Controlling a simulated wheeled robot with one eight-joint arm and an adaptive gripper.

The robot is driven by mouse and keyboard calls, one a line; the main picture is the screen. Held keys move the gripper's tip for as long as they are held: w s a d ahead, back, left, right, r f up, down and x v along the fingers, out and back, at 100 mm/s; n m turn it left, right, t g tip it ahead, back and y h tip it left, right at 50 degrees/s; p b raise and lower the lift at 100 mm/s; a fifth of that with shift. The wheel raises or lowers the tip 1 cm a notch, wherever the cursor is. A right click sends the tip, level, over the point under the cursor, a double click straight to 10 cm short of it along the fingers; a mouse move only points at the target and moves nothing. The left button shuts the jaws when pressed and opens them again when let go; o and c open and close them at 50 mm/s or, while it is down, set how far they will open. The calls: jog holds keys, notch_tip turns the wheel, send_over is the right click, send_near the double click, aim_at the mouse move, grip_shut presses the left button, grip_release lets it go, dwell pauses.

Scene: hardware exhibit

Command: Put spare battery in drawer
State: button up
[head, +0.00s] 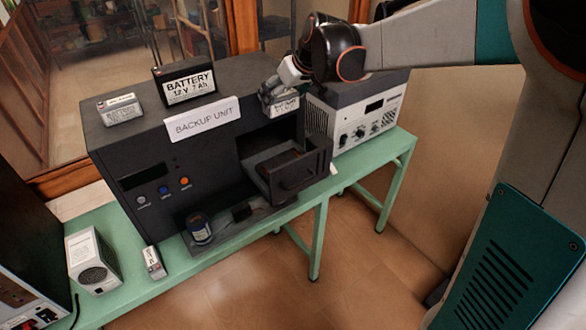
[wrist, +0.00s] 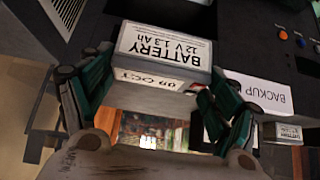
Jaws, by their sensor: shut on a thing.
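My gripper (head: 272,88) is shut on a small grey battery (head: 284,104), above the right part of the dark backup unit (head: 225,150). In the wrist view, the two green-dark fingers of my gripper (wrist: 158,72) press the sides of this battery (wrist: 165,45), labelled "BATTERY 12 V 1.3 Ah". The unit's drawer (head: 318,158) is pulled out at the front right, below and a little right of the held battery. Its inside is partly seen and looks dark. A large battery (head: 186,86) and a smaller one (head: 120,109) stand on top of the unit.
The label "BACKUP UNIT" (head: 202,120) hangs over the unit's front edge. A grey instrument (head: 352,112) stands close to the right of the drawer.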

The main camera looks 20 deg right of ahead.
notch_tip(320, 180, down, 20)
jog(key=b, duration=0.4)
jog(key=shift+b, duration=0.3)
jog(key=shift+f, duration=0.15)
jog(key=o, duration=1.7)
jog(key=shift+r, duration=0.3)
jog(key=p+v, duration=0.3)
jog(key=v, duration=0.9)
jog(key=s+r+m, duration=0.1)
jog(key=s, duration=0.8)
jog(key=s+a+r+m+h, duration=0.1)
jog(key=s+r, duration=0.1)
jog(key=s, duration=0.6)
jog(key=s+a+r+m+h, duration=0.1)
jog(key=s, duration=0.8)
jog(key=shift+s+a+r+m, duration=0.15)
jog(key=shift+s+r+m, duration=0.1)
jog(key=shift+s+m, duration=0.1)
